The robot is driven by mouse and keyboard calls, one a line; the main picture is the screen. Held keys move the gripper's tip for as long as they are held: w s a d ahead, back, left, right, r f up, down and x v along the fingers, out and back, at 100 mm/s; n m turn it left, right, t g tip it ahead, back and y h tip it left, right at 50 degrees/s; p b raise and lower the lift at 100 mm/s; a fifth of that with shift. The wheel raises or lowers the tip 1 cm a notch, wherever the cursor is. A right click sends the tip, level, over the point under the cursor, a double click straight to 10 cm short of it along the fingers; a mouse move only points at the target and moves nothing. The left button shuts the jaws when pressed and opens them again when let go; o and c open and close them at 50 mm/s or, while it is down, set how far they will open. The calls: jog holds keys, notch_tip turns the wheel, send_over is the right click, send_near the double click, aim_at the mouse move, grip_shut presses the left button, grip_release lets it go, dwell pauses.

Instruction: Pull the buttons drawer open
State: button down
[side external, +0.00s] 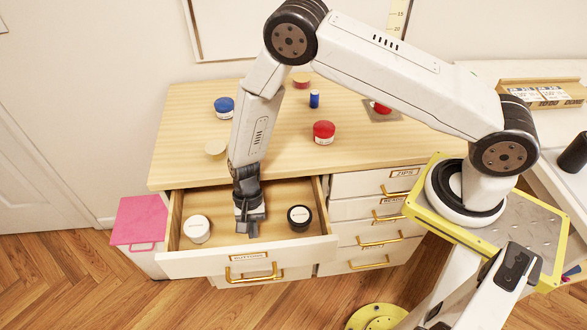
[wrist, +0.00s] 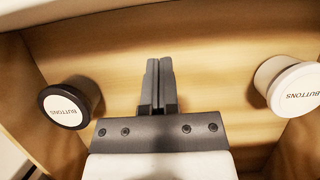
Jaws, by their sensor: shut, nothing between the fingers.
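The buttons drawer (side external: 285,257) is pulled out from the left side of the wooden-topped cabinet, with its label and brass handle (side external: 253,274) on the front. Inside stand a white jar (side external: 197,229) at the left and a black jar (side external: 299,217) at the right. In the wrist view the black jar (wrist: 68,105) is at the left and the white jar (wrist: 287,84) at the right, both lettered "BUTTONS". My gripper (side external: 249,232) points down over the drawer between the jars, behind its front panel. Its fingers (wrist: 159,85) are shut together with nothing between them, apart from both jars.
Several spools and jars stand on the cabinet top, including a red jar (side external: 323,131) and a blue one (side external: 224,107). Shut drawers with brass handles (side external: 380,239) are to the right. The floor in front is clear.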

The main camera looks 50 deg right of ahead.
aim_at(255, 278)
jog(key=shift+s+a+r, duration=0.1)
jog(key=shift+s+a, duration=1.25)
jog(key=s+a, duration=0.7)
jog(key=shift+w+d, duration=0.5)
jog(key=shift+w+d+r, duration=0.2)
jog(key=shift+w+d, duration=0.3)
jog(key=shift+w+d+r, duration=0.2)
jog(key=shift+w+d, duration=0.25)
jog(key=shift+w, duration=0.05)
jog(key=v, duration=0.9)
jog(key=shift+s, duration=0.1)
jog(key=shift+r, duration=0.1)
